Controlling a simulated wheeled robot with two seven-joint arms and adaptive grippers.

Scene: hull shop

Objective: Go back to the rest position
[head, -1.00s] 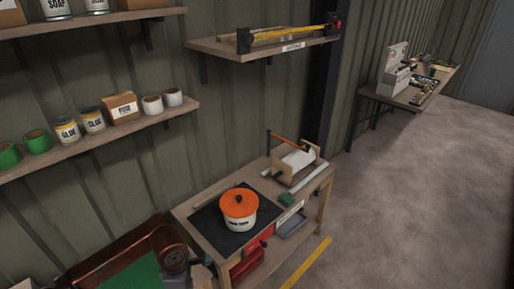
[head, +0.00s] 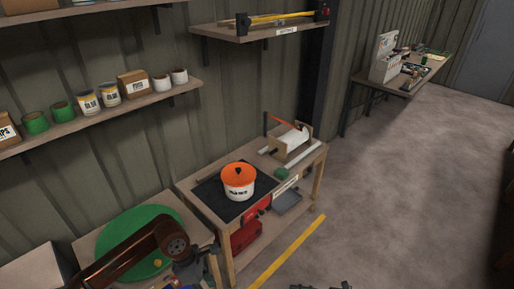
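My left arm comes in from the lower left, over a round green disc. Its dark gripper (head: 192,268) is at the bottom, beside the left end of the workbench; its fingers are too small and dark to tell whether they are open or shut. A dark piece at the bottom edge, right of the yellow floor line, looks like the top of my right gripper (head: 335,286); most of it is cut off. The white pot (head: 239,190) with an orange lid stands on a black mat (head: 208,194) on the workbench (head: 231,233), apart from both grippers.
The green disc (head: 127,232) lies on a table at the lower left. A roll holder (head: 291,142) stands on the workbench. Wall shelves (head: 120,117) hold cans and boxes. A second table (head: 399,83) stands far right. The floor (head: 400,190) at right is clear.

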